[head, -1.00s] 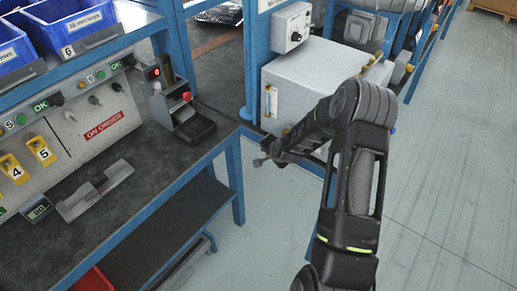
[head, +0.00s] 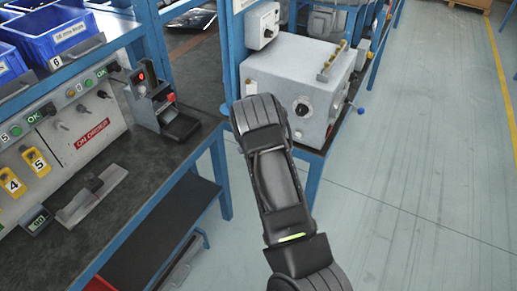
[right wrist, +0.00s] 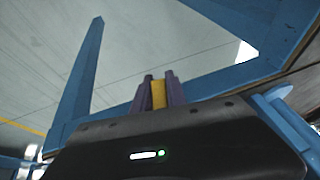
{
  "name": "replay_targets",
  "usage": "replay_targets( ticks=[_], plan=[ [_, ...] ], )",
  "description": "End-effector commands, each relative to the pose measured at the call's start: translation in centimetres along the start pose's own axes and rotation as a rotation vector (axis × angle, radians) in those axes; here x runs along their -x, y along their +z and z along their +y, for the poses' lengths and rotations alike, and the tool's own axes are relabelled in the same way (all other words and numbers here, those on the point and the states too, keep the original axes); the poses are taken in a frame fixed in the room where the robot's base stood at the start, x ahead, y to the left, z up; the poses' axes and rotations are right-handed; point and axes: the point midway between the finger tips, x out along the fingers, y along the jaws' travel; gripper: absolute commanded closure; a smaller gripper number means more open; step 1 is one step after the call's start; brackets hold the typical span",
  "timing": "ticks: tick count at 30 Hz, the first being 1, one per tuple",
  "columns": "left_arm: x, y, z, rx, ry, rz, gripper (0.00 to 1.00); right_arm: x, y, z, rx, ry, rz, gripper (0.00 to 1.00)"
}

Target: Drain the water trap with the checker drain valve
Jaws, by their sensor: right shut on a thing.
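The white-grey checker box (head: 300,75) stands on a blue frame beyond the bench. A round dark knob (head: 302,107) is on its face, and a blue-ended handle (head: 361,111) sticks out at its right. My right arm reaches up to the box and hides its lower left front and the gripper in the head view. In the right wrist view, my right gripper (right wrist: 160,92) has purple fingers shut on a narrow yellow piece (right wrist: 158,93). I cannot tell which part that piece belongs to. I cannot make out the water trap or its drain valve. My left gripper is out of view.
Blue frame bars (right wrist: 83,80) surround the gripper in the right wrist view. The floor (head: 420,170) at right is clear.

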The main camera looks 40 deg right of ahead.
Motion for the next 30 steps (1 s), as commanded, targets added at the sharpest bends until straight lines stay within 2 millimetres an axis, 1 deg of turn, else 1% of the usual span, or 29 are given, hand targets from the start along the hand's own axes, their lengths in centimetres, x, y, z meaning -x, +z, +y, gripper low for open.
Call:
replay_targets(
  ticks=[5, 6, 12, 14, 23, 26, 30],
  plan=[
    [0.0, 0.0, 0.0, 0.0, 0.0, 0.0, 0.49, 0.0, 0.1, -0.2, 0.001, -0.004, 0.0, 1.0],
    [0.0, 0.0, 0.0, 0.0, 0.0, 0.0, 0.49, 0.0, 0.1, -0.2, 0.001, -0.004, 0.0, 0.81],
    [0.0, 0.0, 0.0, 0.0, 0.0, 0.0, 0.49, 0.0, 0.0, -0.1, 0.0, -0.003, 0.0, 0.65],
    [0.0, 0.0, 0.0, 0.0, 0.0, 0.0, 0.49, 0.0, 0.0, -0.1, 0.0, -0.003, 0.0, 0.61],
    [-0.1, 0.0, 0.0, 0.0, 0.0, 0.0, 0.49, 0.2, 0.0, -0.1, -0.001, -0.002, 0.001, 0.61],
    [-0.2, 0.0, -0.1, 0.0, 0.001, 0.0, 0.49, 0.8, 0.0, -0.1, -0.001, -0.003, 0.001, 0.61],
    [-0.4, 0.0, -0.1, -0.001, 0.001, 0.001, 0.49, 2.8, 0.1, -0.1, -0.001, -0.005, 0.001, 0.61]
  ],
)
